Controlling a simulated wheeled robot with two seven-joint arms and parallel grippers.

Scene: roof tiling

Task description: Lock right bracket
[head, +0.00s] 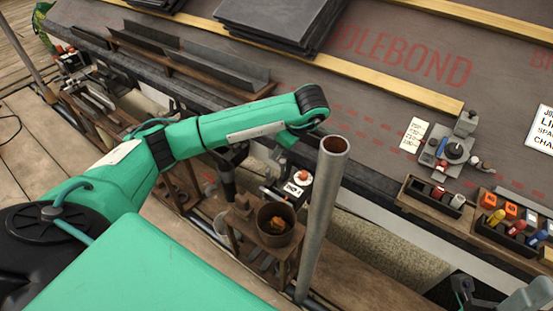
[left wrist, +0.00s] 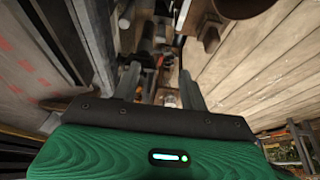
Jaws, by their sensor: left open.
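No part is clearly marked as the right bracket. A fitting with a red knob and a white label (head: 298,182) sits below the roof edge, just left of the grey post; whether it is the bracket or locked I cannot tell. Small dark and orange parts show beyond the fingers, too blurred to name. My right gripper is not clearly seen.
A hollow grey post (head: 322,215) stands upright close to my left forearm. A brown bucket (head: 276,224) stands on a wooden stand beside it. Tool trays (head: 432,198) and a grey device (head: 455,152) sit on the roof at right. Dark tiles (head: 280,22) are stacked at the top.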

